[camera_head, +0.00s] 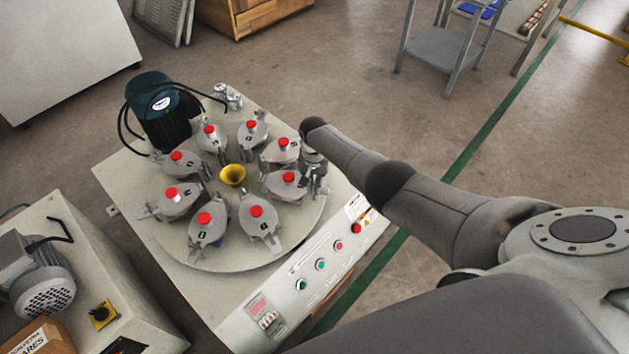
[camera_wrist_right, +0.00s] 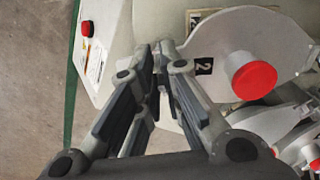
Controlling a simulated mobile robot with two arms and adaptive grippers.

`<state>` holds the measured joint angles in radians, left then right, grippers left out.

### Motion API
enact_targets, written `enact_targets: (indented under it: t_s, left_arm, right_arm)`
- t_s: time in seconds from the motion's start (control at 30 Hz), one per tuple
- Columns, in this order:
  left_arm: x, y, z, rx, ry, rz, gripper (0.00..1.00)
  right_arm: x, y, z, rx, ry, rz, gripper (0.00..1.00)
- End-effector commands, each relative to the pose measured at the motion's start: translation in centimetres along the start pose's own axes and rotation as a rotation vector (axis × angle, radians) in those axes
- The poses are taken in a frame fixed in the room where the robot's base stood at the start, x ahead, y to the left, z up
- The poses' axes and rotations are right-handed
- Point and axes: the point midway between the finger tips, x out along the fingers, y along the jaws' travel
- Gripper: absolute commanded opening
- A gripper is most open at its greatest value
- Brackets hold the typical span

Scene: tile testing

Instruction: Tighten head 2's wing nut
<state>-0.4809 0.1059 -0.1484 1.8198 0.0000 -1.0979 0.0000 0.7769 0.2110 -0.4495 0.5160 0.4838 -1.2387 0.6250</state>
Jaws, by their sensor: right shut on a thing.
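Head 2 (camera_wrist_right: 225,48) is a grey metal cover with a black "2" label and a red knob (camera_wrist_right: 254,80), filling the upper right of the wrist view. In the head view, head 2 appears to be the head (camera_head: 283,187) on the right side of the round table. My right gripper (camera_head: 316,184) reaches down at its outer edge. In the wrist view the right gripper's fingers (camera_wrist_right: 163,86) are closed together beside head 2, on its wing nut, which they almost wholly hide. My left gripper is not in view.
Several similar red-knobbed heads ring the turntable (camera_head: 230,262) around a yellow cup (camera_head: 232,176). A dark motor (camera_head: 160,110) stands at the back left. A panel with buttons (camera_head: 320,264) runs along the front right edge. Another machine (camera_head: 45,290) stands at lower left.

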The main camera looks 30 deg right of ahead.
Motion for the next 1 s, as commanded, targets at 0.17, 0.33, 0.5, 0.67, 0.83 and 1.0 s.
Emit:
enact_targets:
  t_s: [0.17,0.33,0.5,0.67,0.83,1.0]
  left_arm:
    - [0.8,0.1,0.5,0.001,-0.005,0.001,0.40]
    - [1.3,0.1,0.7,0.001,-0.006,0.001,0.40]
    - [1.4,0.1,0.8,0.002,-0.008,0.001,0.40]
    - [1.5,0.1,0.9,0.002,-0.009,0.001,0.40]
    - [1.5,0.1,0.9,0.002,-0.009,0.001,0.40]
    - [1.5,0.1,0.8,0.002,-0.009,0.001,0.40]
  right_arm:
    - [-0.1,-0.2,0.0,0.077,0.000,-0.002,0.00]
    - [-0.1,-0.1,-0.1,0.116,0.002,-0.001,0.00]
    - [-0.1,-0.2,-0.1,0.132,0.003,-0.002,0.00]
    - [-0.1,-0.2,-0.1,0.134,0.003,-0.002,0.00]
    - [-0.1,-0.2,-0.2,0.134,0.004,-0.003,0.00]
    - [-0.1,-0.1,-0.1,0.133,0.003,-0.002,0.29]
